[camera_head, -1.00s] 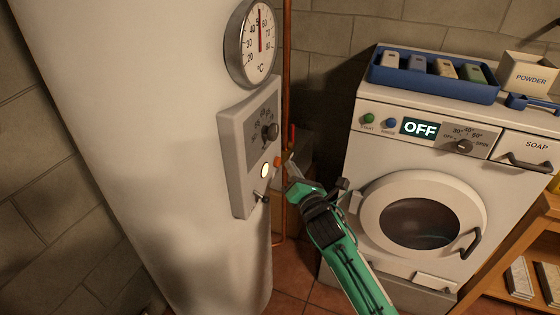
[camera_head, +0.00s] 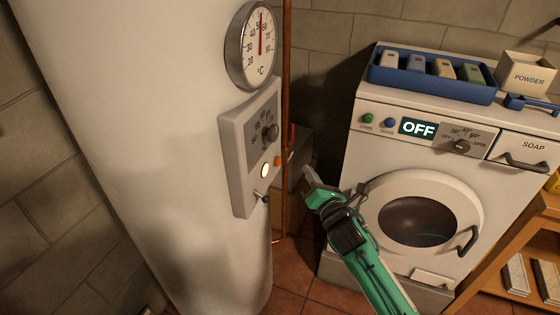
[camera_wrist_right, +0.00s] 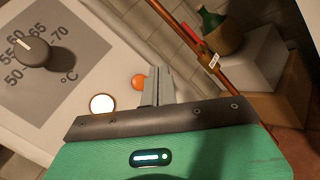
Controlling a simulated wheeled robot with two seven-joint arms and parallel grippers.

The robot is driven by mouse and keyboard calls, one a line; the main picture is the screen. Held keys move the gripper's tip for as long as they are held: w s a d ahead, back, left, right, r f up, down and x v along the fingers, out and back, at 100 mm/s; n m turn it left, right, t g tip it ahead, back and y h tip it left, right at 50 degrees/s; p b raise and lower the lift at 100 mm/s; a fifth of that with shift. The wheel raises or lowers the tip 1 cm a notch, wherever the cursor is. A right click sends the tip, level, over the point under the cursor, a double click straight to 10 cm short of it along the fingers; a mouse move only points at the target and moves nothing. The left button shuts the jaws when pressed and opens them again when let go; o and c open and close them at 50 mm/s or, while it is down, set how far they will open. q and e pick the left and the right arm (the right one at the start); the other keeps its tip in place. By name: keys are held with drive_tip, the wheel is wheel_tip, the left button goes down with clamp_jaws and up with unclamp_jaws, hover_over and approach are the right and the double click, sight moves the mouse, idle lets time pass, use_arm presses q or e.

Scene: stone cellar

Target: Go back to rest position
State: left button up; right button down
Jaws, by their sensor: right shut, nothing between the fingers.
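My right gripper (camera_head: 309,180) is green and black and comes in from the lower right in the head view. It is shut and empty, in the gap between the boiler's control panel and the washing machine, apart from both. In the right wrist view its closed fingers (camera_wrist_right: 157,86) show in front of the panel and copper pipe. The left gripper is not in view.
The white boiler (camera_head: 150,150) has a control panel (camera_head: 236,165) with a knob, lit button and toggle, and a dial thermometer (camera_head: 250,45) above. The washing machine (camera_head: 345,150) reads OFF; its door is shut. A copper pipe (camera_head: 287,60) runs behind. A wooden shelf (camera_head: 490,280) stands right.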

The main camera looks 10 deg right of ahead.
idle(0.6)
